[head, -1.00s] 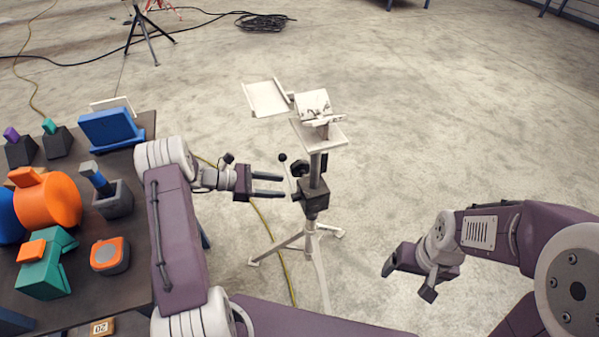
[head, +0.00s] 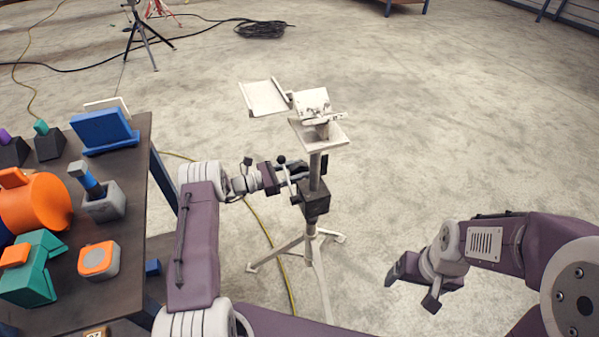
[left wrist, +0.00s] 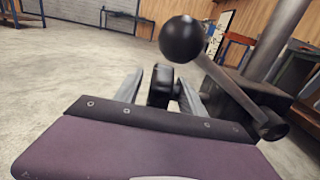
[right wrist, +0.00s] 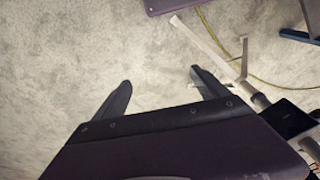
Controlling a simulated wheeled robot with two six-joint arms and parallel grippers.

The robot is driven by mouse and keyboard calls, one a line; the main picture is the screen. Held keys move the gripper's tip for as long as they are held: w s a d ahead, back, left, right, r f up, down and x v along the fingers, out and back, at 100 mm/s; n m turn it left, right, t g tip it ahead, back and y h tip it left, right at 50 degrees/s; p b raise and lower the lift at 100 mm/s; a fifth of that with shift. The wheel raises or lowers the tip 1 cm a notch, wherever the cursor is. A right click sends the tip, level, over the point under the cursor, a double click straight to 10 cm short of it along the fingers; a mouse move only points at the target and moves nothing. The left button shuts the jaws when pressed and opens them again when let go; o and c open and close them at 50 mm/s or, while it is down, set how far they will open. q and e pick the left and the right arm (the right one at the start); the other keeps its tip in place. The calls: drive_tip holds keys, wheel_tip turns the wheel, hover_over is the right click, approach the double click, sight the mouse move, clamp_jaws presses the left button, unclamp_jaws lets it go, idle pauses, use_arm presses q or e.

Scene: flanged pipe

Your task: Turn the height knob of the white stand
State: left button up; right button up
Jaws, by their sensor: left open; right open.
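The white stand (head: 322,134) stands on tripod legs, with a pole and a dark clamp block (head: 315,208) below its top plate. A lever with a black ball (head: 282,160) sticks out at the block; the ball looms close in the left wrist view (left wrist: 183,39). My left gripper (head: 296,171) is open beside the pole. In the left wrist view a black knob (left wrist: 160,86) shows between its two fingers; whether they touch it I cannot tell. In the head view the knob is largely hidden by the gripper. My right gripper (right wrist: 165,84) is open and empty, low at the right.
A dark table (head: 150,190) at the left holds several coloured parts, including an orange cylinder (head: 38,205) and a blue tray-like part (head: 105,130). The floor right of the stand is clear.

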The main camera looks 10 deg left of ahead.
use_arm(q)
drive_tip(key=shift+w+d, duration=0.1)
drive_tip(key=shift+d, duration=0.05)
clamp_jaws()
drive_tip(key=shift+f+b, duration=0.2)
drive_tip(key=shift+b, duration=0.3)
drive_tip(key=t+h+b, duration=0.3)
drive_tip(key=h+b, duration=0.1)
drive_tip(key=b, duration=0.5)
drive_tip(key=shift+f+h+b, duration=0.15)
drive_tip(key=shift+h+b, duration=0.2)
drive_tip(key=shift+h, duration=0.05)
drive_tip(key=shift+a+r+t+h+b, duration=0.25)
drive_tip(key=shift+t+h+b, duration=0.25)
drive_tip(key=shift+b, duration=0.2)
unclamp_jaws()
